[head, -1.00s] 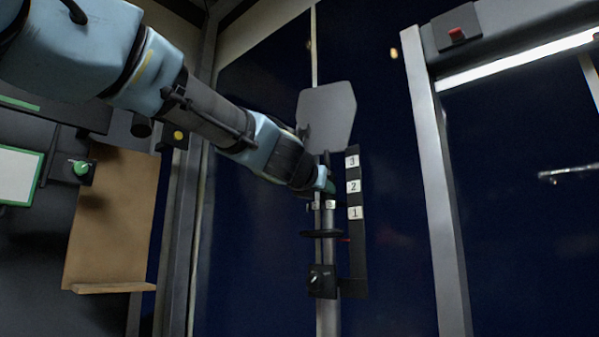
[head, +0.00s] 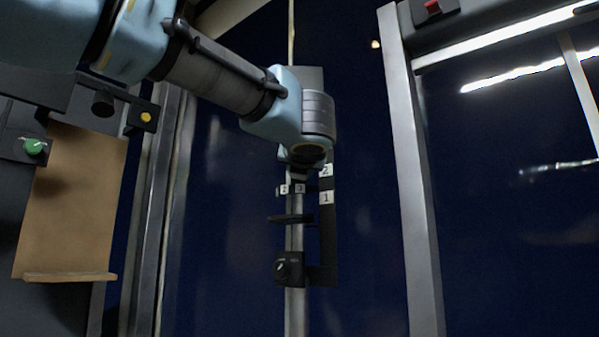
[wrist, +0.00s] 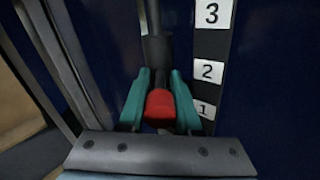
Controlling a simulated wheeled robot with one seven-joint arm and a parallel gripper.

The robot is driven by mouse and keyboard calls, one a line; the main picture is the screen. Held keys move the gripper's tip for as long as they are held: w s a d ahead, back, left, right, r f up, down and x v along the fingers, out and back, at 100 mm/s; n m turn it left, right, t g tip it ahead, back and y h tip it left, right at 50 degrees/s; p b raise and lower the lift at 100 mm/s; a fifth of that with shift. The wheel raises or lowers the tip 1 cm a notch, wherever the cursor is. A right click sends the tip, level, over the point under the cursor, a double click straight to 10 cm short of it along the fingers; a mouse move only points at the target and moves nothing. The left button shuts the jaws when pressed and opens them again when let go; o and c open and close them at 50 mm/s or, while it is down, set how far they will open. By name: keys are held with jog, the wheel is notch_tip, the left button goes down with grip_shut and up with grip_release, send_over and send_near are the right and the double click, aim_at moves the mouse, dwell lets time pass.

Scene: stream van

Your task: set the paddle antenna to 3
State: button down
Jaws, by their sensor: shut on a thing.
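The paddle antenna (head: 313,78) stands on a vertical mast, its grey plate mostly hidden behind my arm in the head view. A dark scale strip (head: 328,225) beside the mast shows 2 and 1; my wrist covers the 3 there. The wrist view shows labels 3 (wrist: 213,13), 2 (wrist: 208,71) and 1 (wrist: 205,109) to the right of my gripper (wrist: 159,98). Its teal fingers are shut on the antenna's red grip (wrist: 160,104), below a dark shaft. In the head view the fingertips are hidden. I cannot tell exactly which mark the antenna's setting is at.
A dark knob box (head: 289,268) and a disc (head: 290,218) sit lower on the mast. A metal post (head: 407,170) stands to the right. A brown board (head: 72,205) with a ledge and a green knob (head: 34,146) are at left.

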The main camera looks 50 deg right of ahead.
jog(key=shift+f, duration=0.3)
jog(key=c, duration=1)
grip_release()
jog(key=shift+s, duration=0.1)
jog(key=o, duration=0.4)
jog(key=shift+r, duration=0.2)
jog(key=shift+a, duration=0.1)
jog(key=b+v, duration=0.4)
jog(key=v, duration=0.6)
jog(key=shift+s+a+b, duration=0.2)
jog(key=shift+s+b, duration=0.1)
jog(key=shift+b, duration=0.05)
